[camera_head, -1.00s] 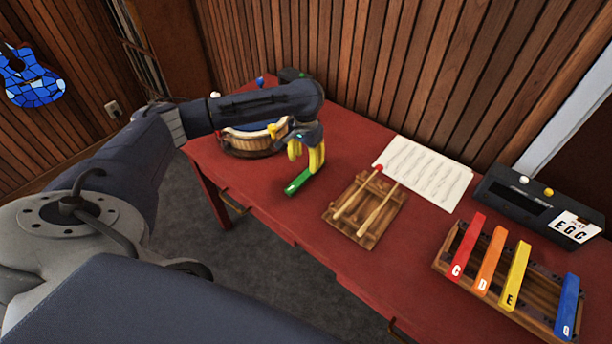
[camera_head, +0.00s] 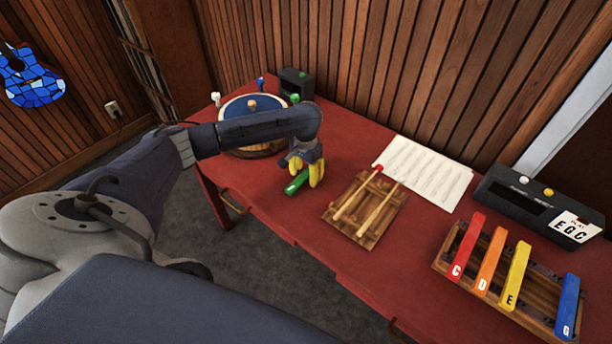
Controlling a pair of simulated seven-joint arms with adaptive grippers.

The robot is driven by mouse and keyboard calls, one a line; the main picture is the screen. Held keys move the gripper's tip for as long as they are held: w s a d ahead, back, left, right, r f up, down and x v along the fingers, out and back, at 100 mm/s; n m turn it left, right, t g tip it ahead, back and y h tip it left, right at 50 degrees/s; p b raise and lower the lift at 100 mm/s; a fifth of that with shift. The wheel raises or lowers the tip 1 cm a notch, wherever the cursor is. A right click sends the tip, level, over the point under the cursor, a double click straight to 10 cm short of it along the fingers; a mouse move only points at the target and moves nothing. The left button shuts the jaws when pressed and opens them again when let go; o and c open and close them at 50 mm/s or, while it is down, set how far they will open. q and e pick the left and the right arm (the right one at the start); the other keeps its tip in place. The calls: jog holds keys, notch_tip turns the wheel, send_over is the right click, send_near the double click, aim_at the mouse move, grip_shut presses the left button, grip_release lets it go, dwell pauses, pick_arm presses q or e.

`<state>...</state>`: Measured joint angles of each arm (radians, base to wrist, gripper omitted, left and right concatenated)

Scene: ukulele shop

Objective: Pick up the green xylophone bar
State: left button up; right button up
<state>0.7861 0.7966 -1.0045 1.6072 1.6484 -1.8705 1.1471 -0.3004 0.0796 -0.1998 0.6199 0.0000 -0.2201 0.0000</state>
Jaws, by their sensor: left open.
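The green xylophone bar (camera_head: 294,186) lies flat on the red table, near its front edge and left of the mallet rack. My left gripper (camera_head: 305,180) has yellow fingers and points down at the bar. Its fingers are open and low over the bar, and they hide the bar's far part. I cannot tell whether they touch it. The xylophone frame (camera_head: 446,266) at the right holds red, orange, yellow and blue bars, with a gap between the yellow and blue ones. My right gripper is not in view.
A wooden rack (camera_head: 362,237) with two mallets lies right of my gripper. A blue-topped round drum (camera_head: 236,108) with pegs and a small dark box (camera_head: 294,82) stand at the back left.

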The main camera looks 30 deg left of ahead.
pick_arm(q)
jog(key=shift+c, duration=0.4)
grip_shut()
